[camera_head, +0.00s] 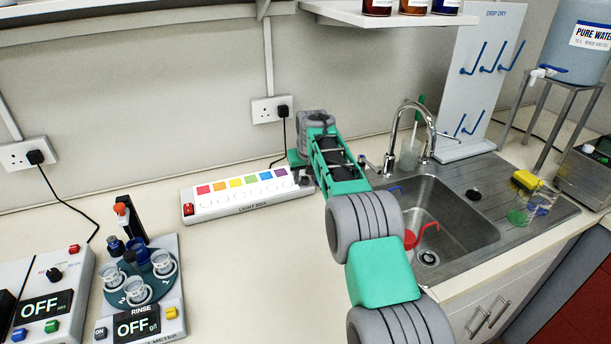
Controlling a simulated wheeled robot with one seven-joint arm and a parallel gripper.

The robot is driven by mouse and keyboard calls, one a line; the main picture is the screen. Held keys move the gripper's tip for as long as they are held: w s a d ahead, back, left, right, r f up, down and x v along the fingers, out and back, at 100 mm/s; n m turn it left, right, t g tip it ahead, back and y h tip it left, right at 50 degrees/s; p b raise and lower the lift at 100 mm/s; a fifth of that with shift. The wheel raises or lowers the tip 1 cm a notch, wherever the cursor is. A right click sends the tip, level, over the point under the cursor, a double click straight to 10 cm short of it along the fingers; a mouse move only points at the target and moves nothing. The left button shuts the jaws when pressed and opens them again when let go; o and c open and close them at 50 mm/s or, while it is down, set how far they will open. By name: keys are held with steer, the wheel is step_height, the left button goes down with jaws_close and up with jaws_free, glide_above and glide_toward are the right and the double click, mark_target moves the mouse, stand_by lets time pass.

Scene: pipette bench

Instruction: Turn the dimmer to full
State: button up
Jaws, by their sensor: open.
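The light box (245,203) is a long white bar on the bench against the back wall. It has a red switch (188,210) at its left end and a row of coloured squares above outlined circles. My gripper (302,178) is at the light box's right end, pointing down, with its jaws open. My arm reaches to it from the lower right. The dimmer is not clearly visible. A dark shape at the right end blends with my fingers, and I cannot tell whether they touch a knob.
A sink (455,213) with a tap (408,130) lies to the right of my arm. A meter with a round holder of cups (138,285) and another meter (45,300) reading OFF stand at the left. The bench in front of the light box is clear.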

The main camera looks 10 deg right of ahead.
steer(key=shift+c, duration=0.4)
jaws_close()
steer(key=shift+r, duration=0.1)
steer(key=shift+a+r+m+h+p, duration=0.15)
steer(key=shift+m+h+p, duration=0.25)
steer(key=shift+m+p, duration=0.55)
steer(key=m+h+p, duration=0.1)
steer(key=m+p, duration=0.2)
steer(key=p, duration=0.1)
steer(key=shift+r, duration=0.1)
steer(key=m+p, duration=0.2)
steer(key=p, duration=0.1)
steer(key=shift+g+h, duration=0.4)
steer(key=shift+w+m+p, duration=0.1)
steer(key=shift+m+p, duration=0.35)
steer(key=shift+p, duration=0.5)
steer(key=shift+f, duration=0.3)
